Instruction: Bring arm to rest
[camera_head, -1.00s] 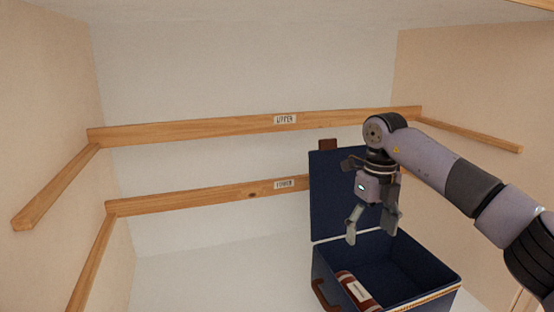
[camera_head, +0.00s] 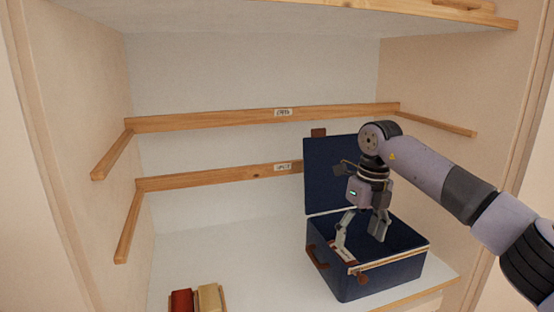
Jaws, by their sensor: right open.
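My right arm comes in from the right, and my right gripper (camera_head: 362,238) points down with its fingers apart. It is in front of the raised lid and over the open blue suitcase (camera_head: 376,283). Nothing shows between its fingers. One finger overlaps a small red and white item (camera_head: 342,254) inside the suitcase at the left; I cannot tell whether they touch. My left gripper is not in view.
The suitcase stands on a white shelf (camera_head: 225,260) in an alcove. Wooden rails (camera_head: 220,122) run along the walls, two with labels. A red item (camera_head: 181,301) and a tan item (camera_head: 210,298) sit at the bottom left. The shelf between is clear.

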